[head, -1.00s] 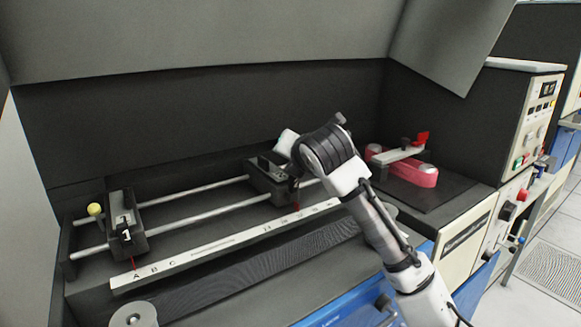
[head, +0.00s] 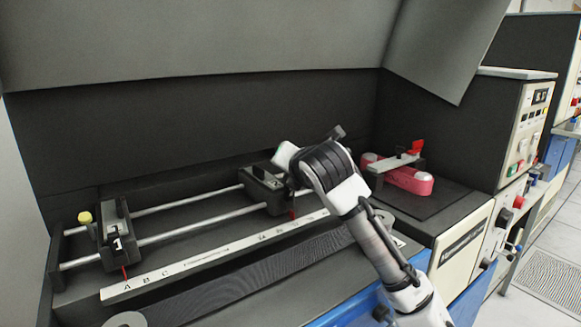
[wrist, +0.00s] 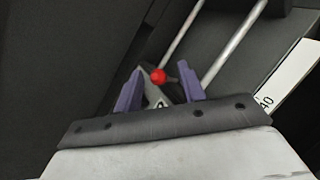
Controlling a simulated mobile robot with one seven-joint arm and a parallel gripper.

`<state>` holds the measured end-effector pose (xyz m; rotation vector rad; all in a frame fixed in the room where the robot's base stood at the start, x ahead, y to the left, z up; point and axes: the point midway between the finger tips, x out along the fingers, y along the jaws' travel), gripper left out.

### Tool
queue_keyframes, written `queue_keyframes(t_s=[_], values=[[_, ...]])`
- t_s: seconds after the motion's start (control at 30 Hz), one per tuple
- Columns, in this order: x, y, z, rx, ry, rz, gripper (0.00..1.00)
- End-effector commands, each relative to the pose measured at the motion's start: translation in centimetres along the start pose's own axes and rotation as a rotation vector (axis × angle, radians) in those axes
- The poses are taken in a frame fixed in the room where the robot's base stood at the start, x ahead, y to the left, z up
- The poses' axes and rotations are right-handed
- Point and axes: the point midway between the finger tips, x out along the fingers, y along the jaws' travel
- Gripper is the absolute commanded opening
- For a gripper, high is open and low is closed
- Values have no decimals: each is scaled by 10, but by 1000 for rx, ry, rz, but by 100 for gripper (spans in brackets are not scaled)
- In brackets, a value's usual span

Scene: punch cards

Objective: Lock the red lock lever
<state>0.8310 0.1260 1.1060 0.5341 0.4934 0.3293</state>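The lock lever is a grey arm with a red ball knob (wrist: 158,76), seen in the wrist view on the right-hand carriage. My gripper (wrist: 160,88) has its two purple fingers apart, one on each side of the lever. The knob shows between and slightly beyond the fingertips; I cannot tell whether either finger touches it. In the head view the dark right-hand carriage (head: 262,190) sits on two rails just left of my wrist. The red knob and my fingertips are hidden there behind my arm.
A left-hand carriage (head: 115,238) with a yellow knob (head: 85,217) sits on the same rails (head: 190,235). A lettered white scale strip (head: 200,258) runs in front. A red belt unit (head: 410,181) with a red-tipped bar stands at right.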

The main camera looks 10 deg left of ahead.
Motion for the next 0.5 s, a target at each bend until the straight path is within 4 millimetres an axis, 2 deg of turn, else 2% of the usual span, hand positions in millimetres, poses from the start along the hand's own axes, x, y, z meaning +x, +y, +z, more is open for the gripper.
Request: queue_keyframes(t_s=[0.17,0.27,0.37,0.5], values=[[-1,0,-1,-1,1,1,40],[-8,0,-1,-2,0,2,40],[-24,0,-1,-3,-2,2,40],[-56,0,-1,-3,-3,2,40]])
